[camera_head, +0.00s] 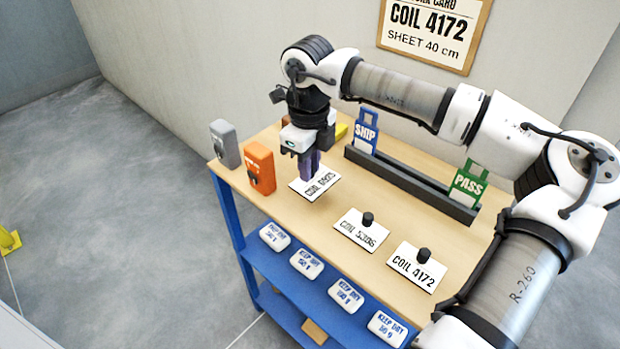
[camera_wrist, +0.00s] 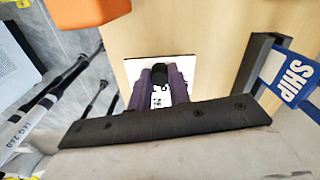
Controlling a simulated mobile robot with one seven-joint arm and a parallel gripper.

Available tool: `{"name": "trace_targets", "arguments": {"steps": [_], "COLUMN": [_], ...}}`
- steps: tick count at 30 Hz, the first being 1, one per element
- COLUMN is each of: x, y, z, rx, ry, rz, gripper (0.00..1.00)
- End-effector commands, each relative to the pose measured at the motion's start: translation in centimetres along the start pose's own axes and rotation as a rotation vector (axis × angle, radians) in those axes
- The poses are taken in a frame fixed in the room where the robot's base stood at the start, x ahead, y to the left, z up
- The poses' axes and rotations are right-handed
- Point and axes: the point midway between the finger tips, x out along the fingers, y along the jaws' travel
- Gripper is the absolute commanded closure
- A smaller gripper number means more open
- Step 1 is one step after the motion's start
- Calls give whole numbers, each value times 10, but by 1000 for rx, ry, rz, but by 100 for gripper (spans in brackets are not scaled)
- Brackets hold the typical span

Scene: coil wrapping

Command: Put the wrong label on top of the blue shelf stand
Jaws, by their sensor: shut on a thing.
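My gripper (camera_head: 308,163) is shut on the black knob of a white label (camera_head: 321,187) that reads something like "COIL 0925". In the wrist view, the purple fingers (camera_wrist: 160,90) close around the knob, and the white plate (camera_wrist: 133,70) shows behind them. I cannot tell whether this label touches the wooden top. Two other knobbed labels lie on the wooden top: "COIL 5306" (camera_head: 361,233), its digits hard to read, and "COIL 4172" (camera_head: 416,268). The wall card (camera_head: 433,32) reads "COIL 4172, SHEET 40 cm". The blue stand (camera_head: 232,222) has a lower shelf.
Orange (camera_head: 260,167) and grey (camera_head: 224,143) devices stand at the table's left end. A dark rack (camera_head: 410,185) holds a blue SHIP tag (camera_head: 366,133) and a green PASS tag (camera_head: 467,186). Several KEEP DRY pads (camera_head: 306,263) lie along the blue shelf.

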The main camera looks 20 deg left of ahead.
Motion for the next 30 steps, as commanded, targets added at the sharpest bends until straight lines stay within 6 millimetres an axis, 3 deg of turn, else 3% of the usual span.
{"name": "trace_targets", "arguments": {"steps": [5,13,24,25,30], "x": [11,47,53,51,50], "y": [0,1,1,1,1], "z": [0,0,0,0,0], "rx": [0,0,0,0,0], "ry": [0,0,0,0,0], "rz": [1,1,-1,-1,0], "gripper": [100,100,100,77,59]}}
